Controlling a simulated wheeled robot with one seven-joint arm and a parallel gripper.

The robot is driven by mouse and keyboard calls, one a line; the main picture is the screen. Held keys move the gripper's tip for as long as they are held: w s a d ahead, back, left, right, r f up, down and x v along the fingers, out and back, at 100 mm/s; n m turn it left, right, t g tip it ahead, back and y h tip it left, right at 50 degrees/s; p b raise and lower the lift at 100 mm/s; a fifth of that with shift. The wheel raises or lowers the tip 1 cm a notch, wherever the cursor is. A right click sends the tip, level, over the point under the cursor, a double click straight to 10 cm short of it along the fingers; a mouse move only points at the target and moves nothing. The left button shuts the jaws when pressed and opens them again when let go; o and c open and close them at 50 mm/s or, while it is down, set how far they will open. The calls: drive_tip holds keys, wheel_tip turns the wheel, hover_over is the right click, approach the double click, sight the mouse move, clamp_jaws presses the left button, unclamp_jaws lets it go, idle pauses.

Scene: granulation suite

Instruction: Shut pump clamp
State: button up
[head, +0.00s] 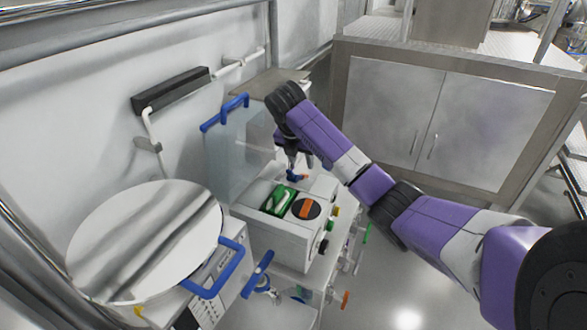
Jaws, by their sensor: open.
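My purple arm reaches from the lower right to the pump unit (285,235), a white box on a bench beside the wall. My gripper (295,170) points down over the back of this unit. It is small in the picture and partly hidden by my own wrist. A small blue piece with a bit of red (299,177) shows right at the fingertips; it may be the pump clamp. I cannot tell whether the fingers touch it, or whether the clamp is raised or down.
A clear panel with a blue handle (226,112) stands upright left of my gripper. A green switch (280,201) and an orange-and-black knob (306,208) sit in front. A round-lidded vessel (145,240) stands at lower left. A steel cabinet (450,110) is behind; open floor (400,300) lies right.

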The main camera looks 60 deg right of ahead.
sight(304, 174)
drive_tip(key=p+x, duration=0.1)
drive_tip(key=x, duration=0.6)
drive_tip(key=shift+d+f, duration=0.1)
drive_tip(key=shift+f, duration=0.2)
drive_tip(key=shift+c, duration=0.2)
clamp_jaws()
idle(1.0)
